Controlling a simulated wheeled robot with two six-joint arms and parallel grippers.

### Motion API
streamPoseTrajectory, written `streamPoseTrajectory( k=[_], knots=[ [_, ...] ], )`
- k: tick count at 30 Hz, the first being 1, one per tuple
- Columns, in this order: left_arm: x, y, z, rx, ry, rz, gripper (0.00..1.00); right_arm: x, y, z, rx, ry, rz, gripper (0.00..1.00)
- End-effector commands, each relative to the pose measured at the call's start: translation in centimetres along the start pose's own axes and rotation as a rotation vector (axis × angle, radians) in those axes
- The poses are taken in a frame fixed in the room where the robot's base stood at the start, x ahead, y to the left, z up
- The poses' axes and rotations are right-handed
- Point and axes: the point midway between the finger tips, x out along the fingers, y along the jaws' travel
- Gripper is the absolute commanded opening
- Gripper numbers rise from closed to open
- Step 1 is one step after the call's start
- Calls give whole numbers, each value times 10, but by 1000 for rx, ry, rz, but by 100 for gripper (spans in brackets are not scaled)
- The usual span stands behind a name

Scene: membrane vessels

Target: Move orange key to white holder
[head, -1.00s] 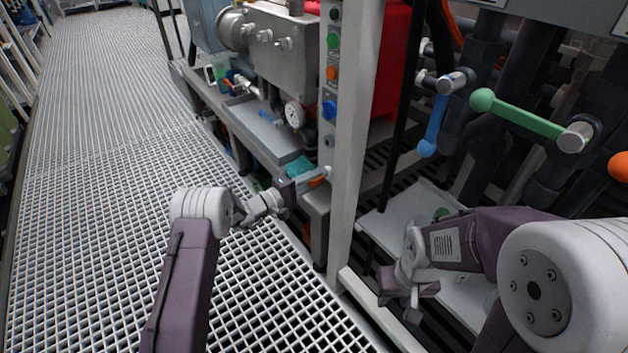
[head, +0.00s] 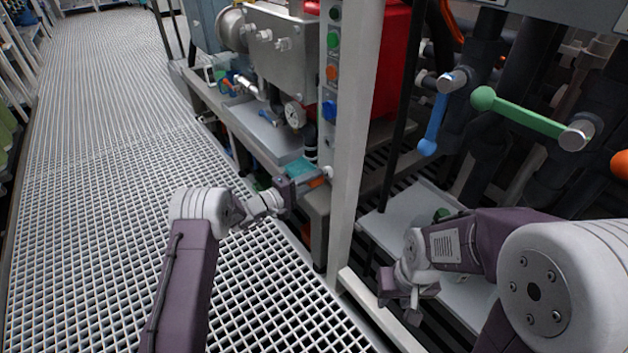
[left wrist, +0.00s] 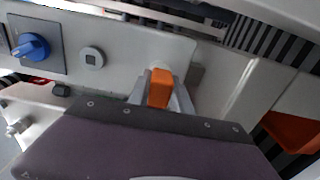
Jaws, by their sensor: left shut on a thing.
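The orange key (left wrist: 160,88) is between the two grey fingers of my left gripper (left wrist: 161,100) in the left wrist view, and they are shut on it. In the head view, my left gripper (head: 312,182) is at the lower end of the grey control panel, with a bit of orange (head: 316,182) showing at its fingers. A small white round piece (head: 328,171), perhaps the white holder, shows right at the fingertips. Whether the key touches it or sits in it cannot be told. My right gripper (head: 403,300) hangs low at the right, and its finger gap is unclear.
The panel carries a blue knob (left wrist: 32,46) and a round grey button (left wrist: 92,58). A white upright post (head: 352,150) stands just right of my left gripper. Blue (head: 434,125) and green (head: 520,113) valve handles are at upper right. The grating walkway at left is clear.

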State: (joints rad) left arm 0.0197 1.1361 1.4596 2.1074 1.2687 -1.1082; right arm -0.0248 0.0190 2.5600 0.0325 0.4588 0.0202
Motion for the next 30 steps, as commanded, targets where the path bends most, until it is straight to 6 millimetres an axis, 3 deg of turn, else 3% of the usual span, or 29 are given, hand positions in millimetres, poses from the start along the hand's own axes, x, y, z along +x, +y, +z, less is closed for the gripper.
streamPoseTrajectory(
  k=[30],
  knots=[
    [5, 0, 0, 1, 0, 0, 0, 8, 0, 1, 0, 0, 0, 36]
  ],
)
